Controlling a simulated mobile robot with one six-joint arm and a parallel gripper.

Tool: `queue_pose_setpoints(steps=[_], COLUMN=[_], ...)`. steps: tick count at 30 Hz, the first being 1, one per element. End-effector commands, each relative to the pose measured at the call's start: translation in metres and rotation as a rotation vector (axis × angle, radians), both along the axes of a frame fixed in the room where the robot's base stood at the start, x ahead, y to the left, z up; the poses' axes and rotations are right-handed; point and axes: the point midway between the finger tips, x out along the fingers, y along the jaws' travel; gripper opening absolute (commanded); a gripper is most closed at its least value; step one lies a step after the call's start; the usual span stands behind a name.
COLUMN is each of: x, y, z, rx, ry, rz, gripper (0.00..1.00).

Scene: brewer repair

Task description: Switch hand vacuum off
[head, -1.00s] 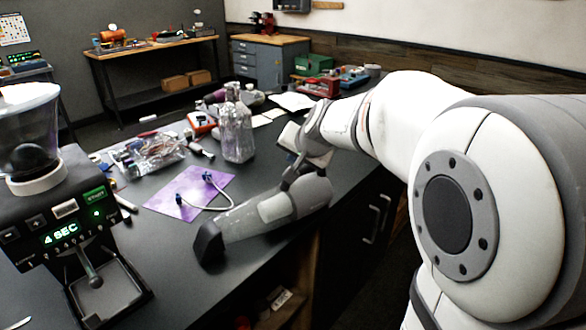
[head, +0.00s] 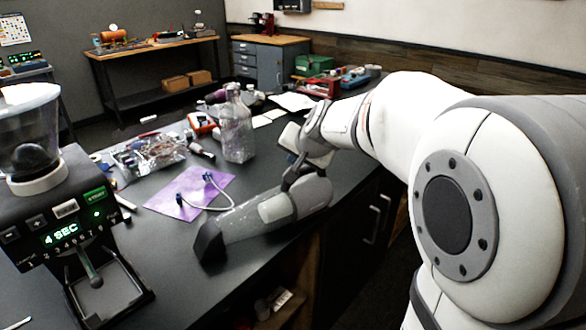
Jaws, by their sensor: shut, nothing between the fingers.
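The hand vacuum (head: 268,214) lies on the dark workbench near its front edge. It has a grey body, a clear front section and a dark nozzle pointing left. My gripper (head: 288,186) is at the vacuum's rear upper part, close to the handle, with its fingers shut and nothing seen between them. I cannot tell whether the fingertips touch the vacuum. The vacuum's switch cannot be made out; my gripper covers part of the handle area.
A purple mat (head: 190,193) with a looped cable lies left of the vacuum. A clear bottle (head: 237,130) stands behind it, near a bag of parts (head: 148,153). A coffee grinder (head: 70,225) stands at the left. Bare bench shows between grinder and vacuum.

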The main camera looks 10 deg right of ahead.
Motion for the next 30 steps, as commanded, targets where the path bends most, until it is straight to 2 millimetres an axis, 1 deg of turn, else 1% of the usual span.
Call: queue_pose_setpoints(steps=[12, 22, 30], x=[0.0, 0.0001, 0.0001], y=[-0.0004, -0.0009, -0.001], z=[-0.0001, -0.0097, -0.0087], rx=[0.0, -0.001, 0.0], ry=[0.0, 0.0, 0.0], rz=[0.0, -0.001, -0.002], gripper=[0.0, 0.0, 0.0])
